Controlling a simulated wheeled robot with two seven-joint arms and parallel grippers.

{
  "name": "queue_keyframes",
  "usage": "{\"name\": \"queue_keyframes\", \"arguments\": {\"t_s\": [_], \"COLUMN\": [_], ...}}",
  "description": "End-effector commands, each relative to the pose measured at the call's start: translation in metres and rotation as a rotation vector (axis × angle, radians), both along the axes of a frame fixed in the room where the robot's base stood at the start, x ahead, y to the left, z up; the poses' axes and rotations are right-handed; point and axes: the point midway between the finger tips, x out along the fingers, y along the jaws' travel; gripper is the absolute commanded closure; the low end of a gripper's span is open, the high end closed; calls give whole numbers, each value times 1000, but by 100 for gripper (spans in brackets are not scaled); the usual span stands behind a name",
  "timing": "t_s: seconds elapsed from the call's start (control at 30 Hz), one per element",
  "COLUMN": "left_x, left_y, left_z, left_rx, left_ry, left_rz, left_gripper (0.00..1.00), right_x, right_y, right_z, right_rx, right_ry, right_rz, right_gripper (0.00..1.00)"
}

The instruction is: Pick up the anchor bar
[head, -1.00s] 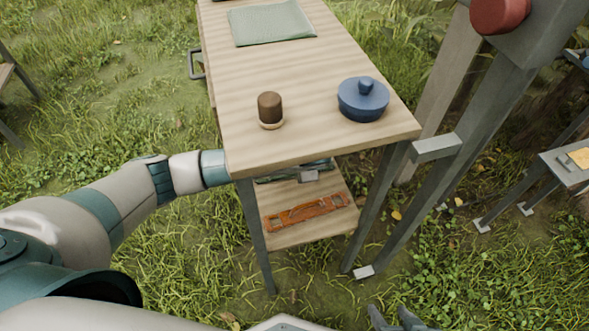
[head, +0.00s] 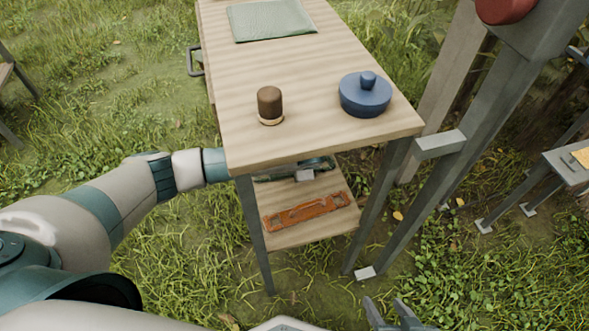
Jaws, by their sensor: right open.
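An orange bar (head: 306,212) with openings near its ends, probably the anchor bar, lies flat on the lower shelf (head: 283,236) of the wooden table. My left arm reaches in from the left under the tabletop. My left gripper (head: 305,172) is behind the bar over the shelf, apart from it in the picture. The tabletop edge hides much of this gripper, and its fingers cannot be made out clearly. My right gripper (head: 398,312) is at the bottom edge, open and empty, its two grey fingers spread, to the right of and well short of the table.
The tabletop (head: 290,75) holds a brown cylindrical object (head: 270,104), a blue lidded pot (head: 365,94) and a green cloth (head: 271,20). Table legs flank the shelf. A grey post frame (head: 445,165) stands close on the right. Grass lies open at the left.

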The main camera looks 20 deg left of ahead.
Motion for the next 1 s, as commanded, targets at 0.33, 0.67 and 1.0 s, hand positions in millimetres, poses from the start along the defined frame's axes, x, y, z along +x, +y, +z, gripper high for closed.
{"name": "queue_keyframes", "arguments": {"t_s": [0.33,0.67,1.0], "left_x": [1,0,1], "left_y": [0,0,0], "left_z": [-1,-1,0], "left_rx": [-1,-1,-1], "left_ry": [0,0,0], "left_rz": [-1,-1,-1], "left_gripper": [67,100,100], "right_x": [-1,-1,0], "right_y": [0,0,2], "right_z": [0,0,2], "right_rx": [-3,-5,3], "right_ry": [-3,-1,-1], "right_rz": [7,7,-2], "right_gripper": [50,50,50]}}
